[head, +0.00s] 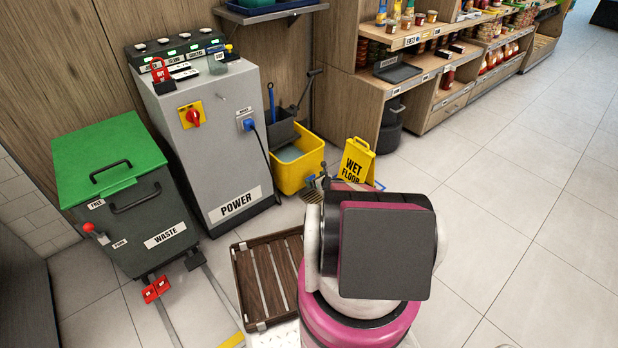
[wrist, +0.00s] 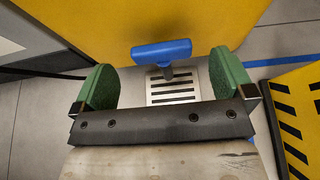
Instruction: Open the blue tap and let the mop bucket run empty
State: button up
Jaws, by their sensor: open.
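The yellow mop bucket (head: 297,168) stands on the floor beside the grey power cabinet, with greyish water (head: 289,153) visible inside. In the wrist view its yellow wall (wrist: 110,25) fills the top. The blue tap (wrist: 162,52) sticks out from that wall, its handle lying crosswise in the picture. A slotted floor drain (wrist: 174,88) lies below it. My gripper (wrist: 165,78) is open and empty, its green fingers on either side of the handle's line. I cannot tell if the handle is between the tips. In the head view my arm hides the tap and most of the gripper.
The yellow wet floor sign (head: 357,160) stands just right of the bucket; its striped part (wrist: 295,115) shows at the wrist view's right. The power cabinet (head: 215,150) is close on the left, with a dark cable. A slatted wooden pallet (head: 268,280) lies beside my arm. Floor at right is clear.

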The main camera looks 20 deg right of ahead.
aim_at(311, 177)
jog(key=x, duration=0.4)
jog(key=c, duration=0.9)
jog(key=shift+n+g+y, duration=0.3)
jog(key=shift+n+y, duration=0.5)
jog(key=shift+y, duration=0.1)
jog(key=o, duration=0.9)
jog(key=v, duration=1)
jog(key=shift+s+d+r, duration=0.2)
jog(key=shift+s, duration=0.1)
